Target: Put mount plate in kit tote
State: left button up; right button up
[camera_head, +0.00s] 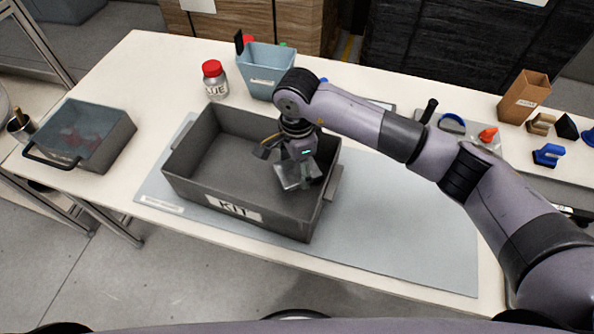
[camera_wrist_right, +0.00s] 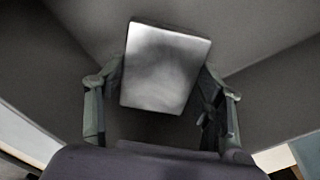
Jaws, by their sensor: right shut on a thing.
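The mount plate (camera_head: 292,177) is a small silvery metal plate, held tilted by my right gripper (camera_head: 300,165). In the right wrist view the plate (camera_wrist_right: 165,68) sits between the two fingers of the right gripper (camera_wrist_right: 160,95), which are shut on it. The kit tote (camera_head: 190,177) is a dark grey open box with a KIT label on its front. The gripper and plate are over the tote's right part, seemingly within its walls. I cannot tell if the plate touches the floor. My left gripper is not in view.
A handled basket (camera_head: 92,135) stands at the left. A brown box (camera_head: 523,97) and small parts lie at the right. The grey mat (camera_head: 400,230) is clear right of the tote.

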aim_at(297, 170)
notch_tip(297, 170, down, 3)
jog(key=shift+f, duration=0.1)
jog(key=shift+f, duration=0.15)
jog(key=o, duration=1.7)
